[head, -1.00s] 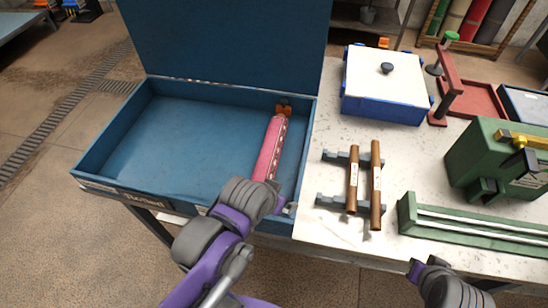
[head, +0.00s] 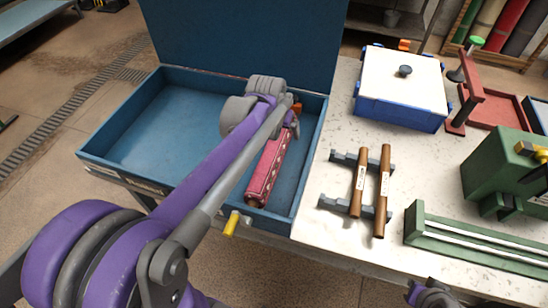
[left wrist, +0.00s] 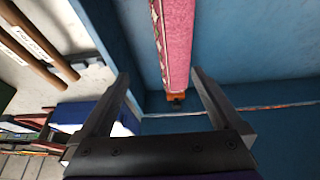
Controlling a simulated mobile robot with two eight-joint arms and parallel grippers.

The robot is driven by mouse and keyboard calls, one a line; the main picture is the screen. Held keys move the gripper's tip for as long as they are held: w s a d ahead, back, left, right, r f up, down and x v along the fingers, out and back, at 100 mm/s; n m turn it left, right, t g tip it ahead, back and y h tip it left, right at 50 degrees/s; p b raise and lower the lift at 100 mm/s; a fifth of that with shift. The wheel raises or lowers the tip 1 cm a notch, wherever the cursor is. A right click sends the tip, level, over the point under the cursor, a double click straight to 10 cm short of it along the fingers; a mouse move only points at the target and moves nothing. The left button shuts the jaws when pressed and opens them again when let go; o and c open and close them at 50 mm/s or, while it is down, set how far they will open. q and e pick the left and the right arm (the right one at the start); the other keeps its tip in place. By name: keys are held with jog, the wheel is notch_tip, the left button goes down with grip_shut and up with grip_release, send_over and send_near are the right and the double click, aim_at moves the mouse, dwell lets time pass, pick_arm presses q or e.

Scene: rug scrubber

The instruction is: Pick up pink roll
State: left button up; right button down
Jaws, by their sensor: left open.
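The pink roll (head: 267,170) lies lengthwise along the right side of the open blue box, with a patterned strip on it. My left arm covers its upper part in the head view. In the left wrist view the pink roll (left wrist: 176,40) runs down the picture to an orange end piece. My left gripper (left wrist: 158,75) is open there, with one finger on each side of the roll's line and nothing between them in contact. How far it is above the roll I cannot tell. In the head view the left gripper (head: 292,118) is near the roll's far end, mostly hidden.
The blue box (head: 118,170) has low walls and a raised lid (head: 250,40) behind. To its right, a pale worktop (head: 330,235) holds two brown rods (head: 381,190) on grey rests, a blue-and-white box (head: 400,85) and a green machine (head: 505,170). The box's left part is empty.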

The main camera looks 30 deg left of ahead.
aim_at(279, 134)
pick_arm(q)
jog(key=w+a+f, duration=0.2)
jog(key=w+a, duration=0.1)
jog(key=shift+a+f, duration=0.1)
jog(key=shift+a, duration=0.2)
jog(key=x, duration=0.4)
jog(key=shift+w+f, duration=0.2)
jog(key=shift+f, duration=0.15)
jog(key=x, duration=0.5)
jog(key=shift+s+f, duration=0.15)
jog(key=shift+f, duration=0.3)
jog(key=shift+s+d, duration=0.1)
jog(key=shift+c, duration=0.7)
grip_shut()
